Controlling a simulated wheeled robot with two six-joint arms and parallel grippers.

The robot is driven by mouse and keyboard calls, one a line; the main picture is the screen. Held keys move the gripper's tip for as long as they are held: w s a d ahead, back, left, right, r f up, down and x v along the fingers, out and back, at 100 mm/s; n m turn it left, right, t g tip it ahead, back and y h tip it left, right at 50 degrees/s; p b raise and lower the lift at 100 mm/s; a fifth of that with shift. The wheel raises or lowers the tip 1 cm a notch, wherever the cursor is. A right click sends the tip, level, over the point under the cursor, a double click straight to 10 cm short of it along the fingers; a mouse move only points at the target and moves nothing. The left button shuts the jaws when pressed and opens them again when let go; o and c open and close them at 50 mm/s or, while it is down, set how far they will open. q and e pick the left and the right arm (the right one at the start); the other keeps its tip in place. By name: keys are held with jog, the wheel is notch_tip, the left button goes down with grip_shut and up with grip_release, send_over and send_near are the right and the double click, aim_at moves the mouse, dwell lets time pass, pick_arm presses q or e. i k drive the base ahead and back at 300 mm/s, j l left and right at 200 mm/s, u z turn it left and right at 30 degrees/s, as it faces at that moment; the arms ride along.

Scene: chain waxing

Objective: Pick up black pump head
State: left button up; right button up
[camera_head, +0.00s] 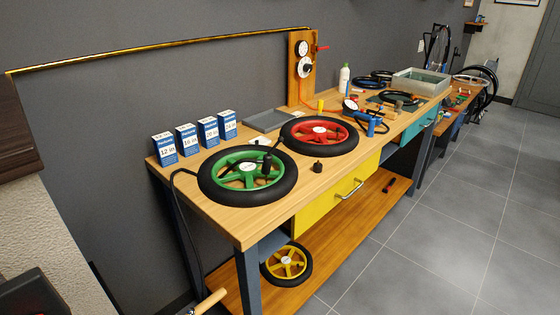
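A slim black piece that looks like the pump head (267,164) lies on the green-spoked wheel (211,185), on the right side of its spokes. A thin black hose (174,184) bends over the near left edge of the workbench and runs down towards the floor. A pump's wooden handle (209,301) shows at the bottom edge; most of the pump is out of view. Where the hose joins the head is hard to make out. Neither of my grippers is in view.
The workbench (226,222) carries a red-spoked wheel (320,151) close beside the green one and a small dark knob (318,166). Several blue-and-white boxes (164,149) stand along the back. A yellow-spoked wheel (286,264) is below. The grey floor (430,240) at right is clear.

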aim_at(266, 162)
jog(key=i+l+u, duration=0.15)
jog(key=l, duration=0.25)
jog(key=i+l+u, duration=0.15)
jog(key=l, duration=0.3)
jog(key=i+l+u, duration=0.15)
jog(key=l, duration=0.3)
jog(key=l+u, duration=0.1)
jog(key=l, duration=0.35)
jog(key=i, duration=0.05)
